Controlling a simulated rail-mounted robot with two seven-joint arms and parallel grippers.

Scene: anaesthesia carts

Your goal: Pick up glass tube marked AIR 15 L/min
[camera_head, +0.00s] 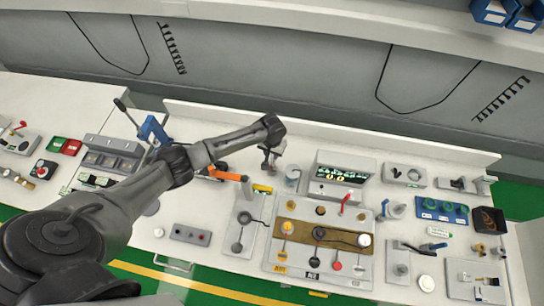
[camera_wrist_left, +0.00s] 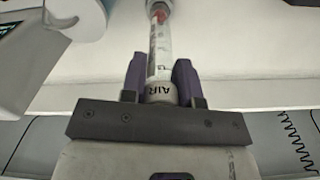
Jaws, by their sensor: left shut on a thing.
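The glass tube (camera_wrist_left: 160,45) is a clear, narrow tube with a white collar lettered AIR and a red part near its far end. In the left wrist view it stands between the two purple fingers of my left gripper (camera_wrist_left: 160,82), which is shut on it near the collar. The flow rate marking is too small to read. In the head view my left gripper (camera_head: 269,161) is over the back part of the white bench, left of the lit green display. The tube is hard to make out there. My right gripper is not in view.
The white bench (camera_head: 215,118) carries a display box (camera_head: 341,176), a panel with a brown strip (camera_head: 318,237), an orange-handled lever (camera_head: 228,174) and a blue clamp-like stand (camera_head: 153,130). A grey wall rises behind. The bench's back strip is mostly clear.

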